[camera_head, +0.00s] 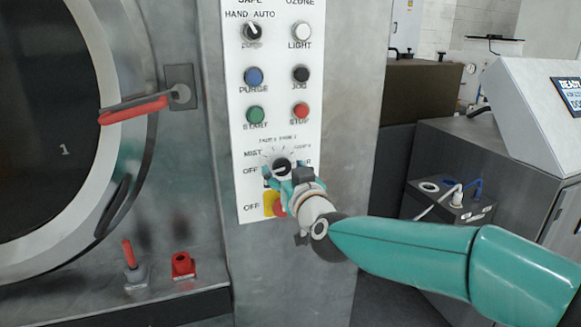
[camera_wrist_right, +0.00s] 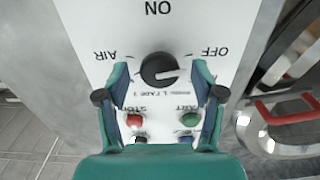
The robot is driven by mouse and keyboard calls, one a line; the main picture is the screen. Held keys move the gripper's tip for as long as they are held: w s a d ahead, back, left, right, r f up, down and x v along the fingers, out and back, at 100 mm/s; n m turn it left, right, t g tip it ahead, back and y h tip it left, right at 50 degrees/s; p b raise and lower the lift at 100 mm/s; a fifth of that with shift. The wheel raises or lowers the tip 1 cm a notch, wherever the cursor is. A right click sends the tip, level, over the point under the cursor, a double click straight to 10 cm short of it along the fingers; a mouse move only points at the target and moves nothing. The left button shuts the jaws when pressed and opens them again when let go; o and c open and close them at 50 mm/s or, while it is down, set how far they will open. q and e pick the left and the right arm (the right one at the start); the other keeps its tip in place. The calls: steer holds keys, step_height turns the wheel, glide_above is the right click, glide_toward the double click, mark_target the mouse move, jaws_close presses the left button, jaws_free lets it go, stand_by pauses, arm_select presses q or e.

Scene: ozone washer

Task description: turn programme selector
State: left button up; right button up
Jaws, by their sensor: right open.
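The programme selector is a round black knob (camera_head: 281,165) on a pale dial, low on the white control panel (camera_head: 282,60). It also shows in the right wrist view (camera_wrist_right: 158,69), where the panel lettering is upside down. My right gripper (camera_head: 284,182) is open in front of the dial. In the wrist view its two teal fingers (camera_wrist_right: 160,78) stand one on each side of the knob, with visible gaps. Whether the fingertips touch the panel I cannot tell. My left gripper is out of view.
A red and yellow control (camera_head: 271,204) sits just below, partly hidden by my gripper. A red door handle (camera_head: 133,110) juts out left.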

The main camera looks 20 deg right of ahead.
steer(key=shift+w, duration=0.45)
